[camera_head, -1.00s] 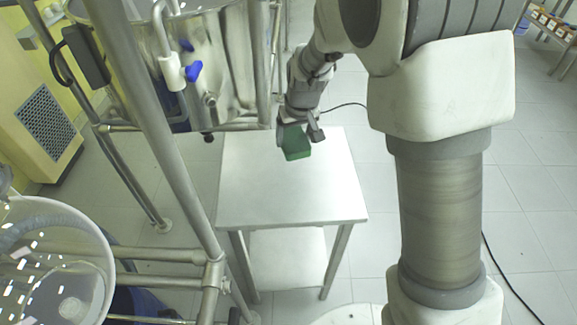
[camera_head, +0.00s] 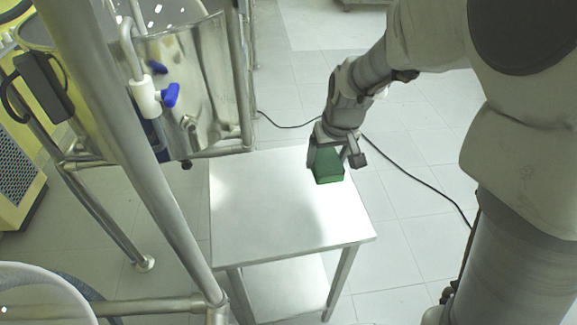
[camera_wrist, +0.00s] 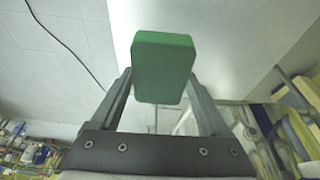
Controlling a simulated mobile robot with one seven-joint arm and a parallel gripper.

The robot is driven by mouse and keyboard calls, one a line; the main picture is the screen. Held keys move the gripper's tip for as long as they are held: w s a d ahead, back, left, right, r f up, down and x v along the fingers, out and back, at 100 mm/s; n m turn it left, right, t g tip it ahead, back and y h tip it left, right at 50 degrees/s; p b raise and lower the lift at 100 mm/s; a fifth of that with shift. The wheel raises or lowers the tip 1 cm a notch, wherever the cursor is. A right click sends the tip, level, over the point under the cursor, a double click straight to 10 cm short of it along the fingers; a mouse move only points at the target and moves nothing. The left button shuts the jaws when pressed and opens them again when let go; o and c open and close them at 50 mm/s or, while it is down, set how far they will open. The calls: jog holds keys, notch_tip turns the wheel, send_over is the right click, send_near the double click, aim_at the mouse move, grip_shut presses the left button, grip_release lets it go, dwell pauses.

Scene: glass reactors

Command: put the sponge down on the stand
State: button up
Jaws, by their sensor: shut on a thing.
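The green sponge (camera_head: 328,166) is a small block held at the end of my gripper (camera_head: 336,152). My gripper is shut on it. In the wrist view the sponge (camera_wrist: 163,68) sits between the two fingers of my gripper (camera_wrist: 160,88). The stand (camera_head: 270,225) is a small metal table with a flat, bare top and a lower shelf. In the head view the sponge appears over the right rear part of the stand's top. I cannot tell how high it is above the surface.
A shiny metal vessel (camera_head: 190,80) with a blue-handled valve (camera_head: 171,95) stands behind and left of the stand. A steel pipe frame (camera_head: 135,170) runs along the stand's left side. A black cable (camera_head: 425,183) lies on the floor at the right. The stand's top is clear.

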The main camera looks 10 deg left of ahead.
jog(key=a+f, duration=0.2)
jog(key=a, duration=0.1)
jog(key=a+f, duration=0.2)
jog(key=a, duration=0.1)
jog(key=a+f+b, duration=0.1)
jog(key=a+f, duration=0.1)
jog(key=a, duration=0.1)
jog(key=shift+s+a, duration=0.2)
jog(key=shift+a, duration=0.2)
jog(key=shift+f+b, duration=0.5)
jog(key=shift+f, duration=1.45)
jog(key=shift+f, duration=0.2)
jog(key=o, duration=1.2)
jog(key=shift+c, duration=0.2)
jog(key=shift+r, duration=0.1)
